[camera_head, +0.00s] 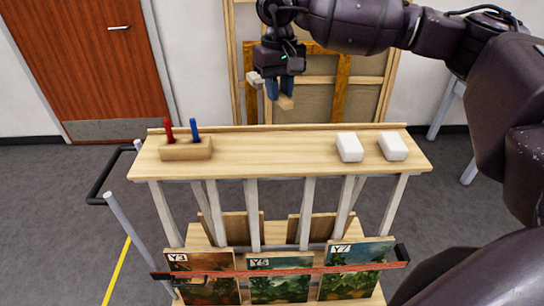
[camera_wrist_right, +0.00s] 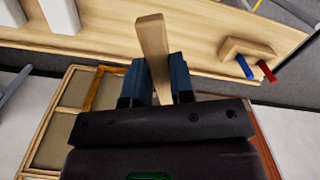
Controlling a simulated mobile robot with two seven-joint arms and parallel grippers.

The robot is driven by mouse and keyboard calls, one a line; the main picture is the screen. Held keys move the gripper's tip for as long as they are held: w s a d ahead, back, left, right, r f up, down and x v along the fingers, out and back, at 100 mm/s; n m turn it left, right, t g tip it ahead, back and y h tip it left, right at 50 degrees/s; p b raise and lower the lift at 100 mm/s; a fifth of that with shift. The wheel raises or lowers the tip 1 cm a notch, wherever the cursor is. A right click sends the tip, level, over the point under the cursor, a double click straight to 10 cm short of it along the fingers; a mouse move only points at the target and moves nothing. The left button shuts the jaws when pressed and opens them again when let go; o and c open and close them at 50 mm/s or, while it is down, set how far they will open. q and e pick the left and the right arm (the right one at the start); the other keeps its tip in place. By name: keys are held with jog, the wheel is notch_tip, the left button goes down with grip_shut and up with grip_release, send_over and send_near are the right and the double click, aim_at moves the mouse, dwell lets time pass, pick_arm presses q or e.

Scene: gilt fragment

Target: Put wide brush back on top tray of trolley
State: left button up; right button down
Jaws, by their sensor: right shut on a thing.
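My right gripper (camera_head: 279,93) is shut on the wide brush (camera_head: 286,103), whose pale wooden part sticks out below the blue fingers. In the right wrist view the brush (camera_wrist_right: 152,45) stands between the two fingers, pointing towards the tray. The gripper is above and beyond the back edge of the trolley's top tray (camera_head: 270,152), with the brush apart from it. The tray (camera_wrist_right: 190,25) also shows along the top of the right wrist view. Most of the brush head is hidden. My left gripper is out of view.
A wooden holder (camera_head: 186,149) with a red and a blue handle stands at the tray's left. Two white blocks (camera_head: 349,147) and (camera_head: 393,146) lie at its right. The tray's middle is bare. Painted panels (camera_head: 280,285) stand below. Wooden frames (camera_head: 330,85) lean behind.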

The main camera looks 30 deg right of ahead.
aim_at(279, 167)
jog(key=shift+d+f, duration=0.15)
notch_tip(279, 167, down, 19)
jog(key=p, duration=0.2)
jog(key=shift+f+p, duration=0.2)
jog(key=shift+p, duration=0.1)
jog(key=c, duration=1)
grip_release()
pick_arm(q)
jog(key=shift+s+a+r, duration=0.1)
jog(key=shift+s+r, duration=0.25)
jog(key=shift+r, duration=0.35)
pick_arm(e)
jog(key=shift+r, duration=0.15)
